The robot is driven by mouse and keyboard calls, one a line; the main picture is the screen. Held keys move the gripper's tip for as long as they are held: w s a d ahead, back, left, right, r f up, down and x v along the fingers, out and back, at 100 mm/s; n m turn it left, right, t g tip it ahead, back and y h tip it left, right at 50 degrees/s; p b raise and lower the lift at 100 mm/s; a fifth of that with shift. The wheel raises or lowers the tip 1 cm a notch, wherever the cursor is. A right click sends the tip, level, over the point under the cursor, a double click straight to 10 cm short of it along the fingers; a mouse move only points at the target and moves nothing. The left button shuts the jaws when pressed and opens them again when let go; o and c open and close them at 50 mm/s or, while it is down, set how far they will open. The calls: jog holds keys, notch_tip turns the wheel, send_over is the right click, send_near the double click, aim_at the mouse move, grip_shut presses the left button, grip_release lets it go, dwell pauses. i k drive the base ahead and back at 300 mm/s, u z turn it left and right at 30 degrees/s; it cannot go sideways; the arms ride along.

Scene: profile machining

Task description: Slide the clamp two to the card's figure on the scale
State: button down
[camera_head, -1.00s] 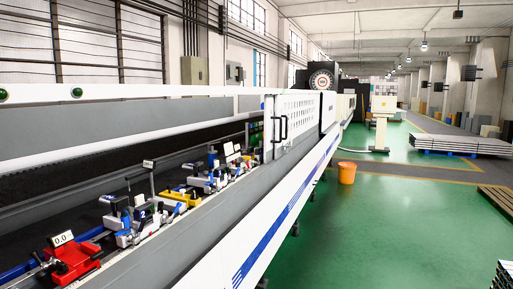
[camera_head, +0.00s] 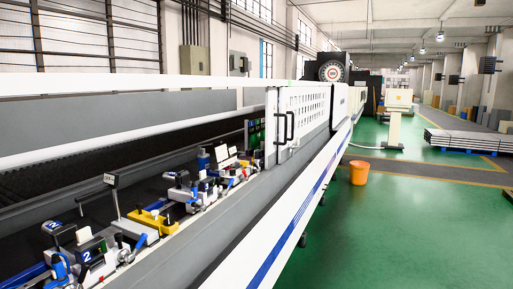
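Clamp two (camera_head: 95,256), with a blue "2" plate on its grey and dark body, sits at the lower left on the machine bed. A blue block marked "2" (camera_head: 52,226) stands just behind it to the left. A small dark-framed card or display (camera_head: 110,180) stands on a thin post behind the clamp; its figure is too small to read. A blank-looking white card (camera_head: 222,154) stands farther along the bed. I cannot make out the scale. My gripper is not in view.
A yellow clamp (camera_head: 150,222) and several other clamps (camera_head: 205,190) line the bed beyond clamp two. A white perforated door (camera_head: 302,118) with dark handles stands past them. An orange bucket (camera_head: 359,172) stands on the green floor.

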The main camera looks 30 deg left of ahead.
aim_at(104, 265)
jog(key=u, duration=0.25)
jog(key=i, duration=0.8)
jog(key=u, duration=0.9)
jog(key=i, duration=0.4)
jog(key=u, duration=1.65)
jog(key=k, duration=0.5)
jog(key=u, duration=0.65)
jog(key=i, duration=1.1)
jog(key=z, duration=0.35)
